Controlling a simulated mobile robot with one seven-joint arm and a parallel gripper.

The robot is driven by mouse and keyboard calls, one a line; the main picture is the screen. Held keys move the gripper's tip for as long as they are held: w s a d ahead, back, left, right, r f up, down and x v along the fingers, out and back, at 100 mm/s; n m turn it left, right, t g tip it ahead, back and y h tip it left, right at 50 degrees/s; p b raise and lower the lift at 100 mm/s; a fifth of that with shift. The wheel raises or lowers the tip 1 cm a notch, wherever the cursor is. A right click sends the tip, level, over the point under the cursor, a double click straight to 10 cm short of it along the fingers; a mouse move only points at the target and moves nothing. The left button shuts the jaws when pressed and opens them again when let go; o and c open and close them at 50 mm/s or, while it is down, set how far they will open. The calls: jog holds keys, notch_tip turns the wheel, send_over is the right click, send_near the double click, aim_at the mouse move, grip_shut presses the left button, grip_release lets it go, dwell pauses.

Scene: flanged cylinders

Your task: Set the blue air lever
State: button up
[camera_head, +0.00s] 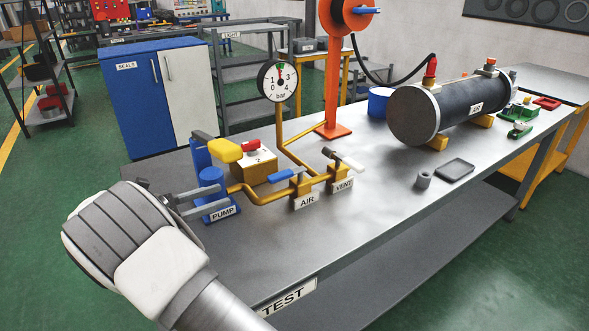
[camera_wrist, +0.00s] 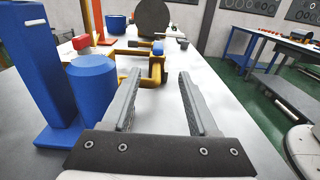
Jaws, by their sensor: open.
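The blue air lever (camera_head: 286,174) sits on a brass valve above the AIR label (camera_head: 306,201) and points left along the yellow pipe. In the wrist view, the blue lever (camera_wrist: 158,48) shows small, end-on, ahead of the fingers. My gripper (camera_head: 220,198) is open and empty beside the blue pump (camera_head: 211,180), left of the lever and apart from it. In the wrist view, the open fingers (camera_wrist: 160,76) frame the bench and yellow pipe, with the blue pump cylinder (camera_wrist: 91,92) close to the left finger.
The vent valve with a white-tipped lever (camera_head: 346,160) stands just right of the air valve. A gauge (camera_head: 278,80) rises behind on a yellow pipe. A dark AIR tank (camera_head: 450,108) lies further right. The bench front (camera_head: 300,245) is clear.

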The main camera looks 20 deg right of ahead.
aim_at(280, 174)
jog(key=b+x, duration=0.1)
jog(key=x, duration=0.8)
jog(key=b+x, duration=0.1)
jog(key=x, duration=0.7)
jog(key=shift+w+d+r, duration=0.1)
jog(key=shift+w+d, duration=0.2)
jog(key=shift+w, duration=0.05)
jog(key=shift+c, duration=0.3)
grip_shut()
dwell(0.5)
